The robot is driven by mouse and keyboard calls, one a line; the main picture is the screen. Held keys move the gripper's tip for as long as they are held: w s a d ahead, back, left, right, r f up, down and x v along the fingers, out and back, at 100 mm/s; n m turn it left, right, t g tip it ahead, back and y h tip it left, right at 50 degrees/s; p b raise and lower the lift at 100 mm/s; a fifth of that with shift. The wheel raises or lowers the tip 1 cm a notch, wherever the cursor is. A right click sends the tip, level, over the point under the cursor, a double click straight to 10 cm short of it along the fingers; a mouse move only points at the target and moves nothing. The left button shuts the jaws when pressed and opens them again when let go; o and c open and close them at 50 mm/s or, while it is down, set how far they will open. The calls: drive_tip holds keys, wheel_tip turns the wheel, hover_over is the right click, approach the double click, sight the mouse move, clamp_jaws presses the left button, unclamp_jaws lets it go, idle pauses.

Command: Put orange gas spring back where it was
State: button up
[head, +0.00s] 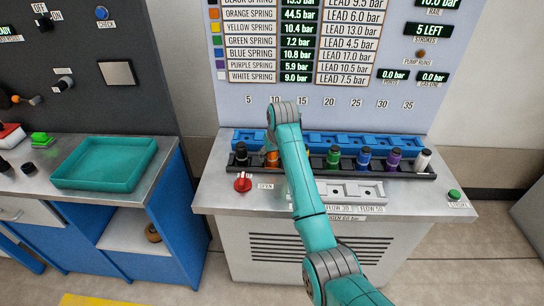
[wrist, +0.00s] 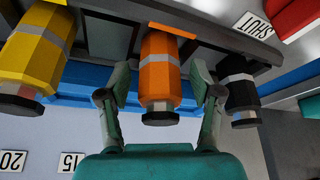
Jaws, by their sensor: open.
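The orange gas spring (wrist: 160,70) has a grey band and a dark end cap. In the wrist view it sits in the dark rack (wrist: 212,30), between the yellow spring (wrist: 35,50) and the black spring (wrist: 238,85). An orange mark shows at its base. My gripper (wrist: 160,95) is open, with one finger on each side of the orange spring and a visible gap on both sides. In the head view the orange spring (head: 272,158) shows partly beside my arm, and my fingers are hidden there.
In the head view the rack also holds green (head: 333,158), blue (head: 364,158), purple (head: 393,161) and white (head: 423,161) springs. A blue block row (head: 400,142) runs behind it. A red knob (head: 242,182) stands in front at left. A teal tray (head: 104,181) is on the left bench.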

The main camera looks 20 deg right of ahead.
drive_tip(key=v, duration=1.1)
